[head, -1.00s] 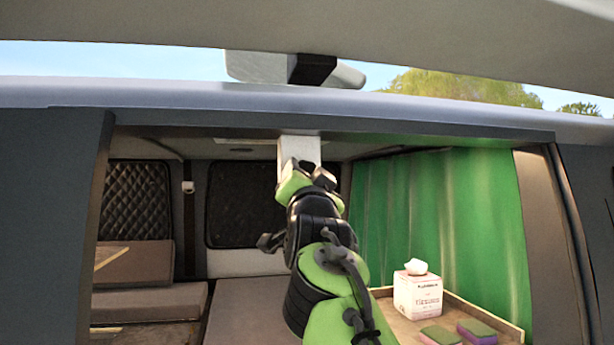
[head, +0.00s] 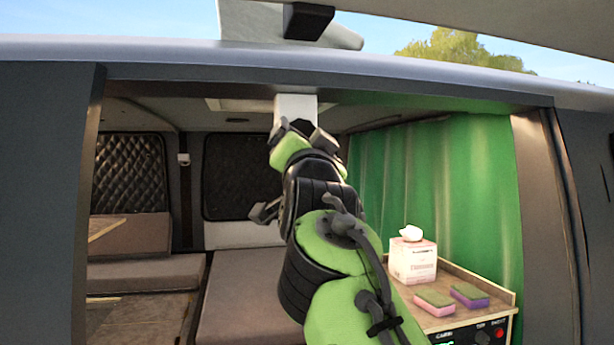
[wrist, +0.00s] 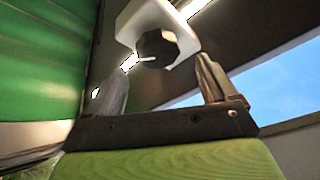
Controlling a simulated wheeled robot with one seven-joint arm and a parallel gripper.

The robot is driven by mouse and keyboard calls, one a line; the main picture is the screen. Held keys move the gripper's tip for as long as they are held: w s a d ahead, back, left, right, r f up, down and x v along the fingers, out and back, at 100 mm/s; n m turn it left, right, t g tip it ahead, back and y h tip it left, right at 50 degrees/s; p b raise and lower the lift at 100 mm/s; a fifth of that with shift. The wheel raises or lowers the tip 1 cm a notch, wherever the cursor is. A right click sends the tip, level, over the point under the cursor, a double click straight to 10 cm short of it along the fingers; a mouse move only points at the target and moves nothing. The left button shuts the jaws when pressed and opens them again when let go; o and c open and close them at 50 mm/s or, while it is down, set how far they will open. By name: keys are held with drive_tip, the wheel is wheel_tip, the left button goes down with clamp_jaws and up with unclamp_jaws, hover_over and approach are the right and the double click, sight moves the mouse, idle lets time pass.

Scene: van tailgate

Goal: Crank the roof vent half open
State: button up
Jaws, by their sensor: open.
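The roof vent's pale lid (head: 265,25), with a black block on it, shows above the van roof at the top of the head view; I cannot tell how far it stands open. Below the roof opening hangs a white housing (head: 295,107). In the wrist view the white housing (wrist: 133,22) surrounds a dark round knob (wrist: 157,47) with a small pale bar, perhaps the crank. My gripper (head: 302,135) is open and empty just below the housing. Its two fingers in the wrist view (wrist: 162,85) point toward the knob, which sits beyond and between them, apparently untouched.
The van's roof edge (head: 330,75) crosses above my arm. A green curtain (head: 430,190) hangs at right, above a counter with a tissue box (head: 413,262) and two sponges (head: 434,297). Cushioned benches (head: 240,290) lie below. Free space surrounds my gripper inside the doorway.

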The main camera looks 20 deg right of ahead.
drive_tip(key=b+v, duration=0.3)
drive_tip(key=v, duration=0.8)
drive_tip(key=shift+b, duration=0.3)
wheel_tip(320, 180, down, 23)
drive_tip(key=s+a+n+g+y, duration=0.2)
drive_tip(key=a+n+g+y, duration=0.1)
drive_tip(key=n+g+y, duration=0.3)
drive_tip(key=s+f+n+g, duration=0.1)
drive_tip(key=s+f+g, duration=0.2)
drive_tip(key=s+f, duration=0.2)
drive_tip(key=s+a+f+n+g+y, duration=0.1)
drive_tip(key=s+f, duration=0.4)
drive_tip(key=f, duration=0.7)
drive_tip(key=s+f+n+g, duration=0.3)
drive_tip(key=s+f+g, duration=0.2)
drive_tip(key=f, duration=0.4)
drive_tip(key=shift+s+a+y, duration=0.3)
drive_tip(key=shift+a, duration=0.05)
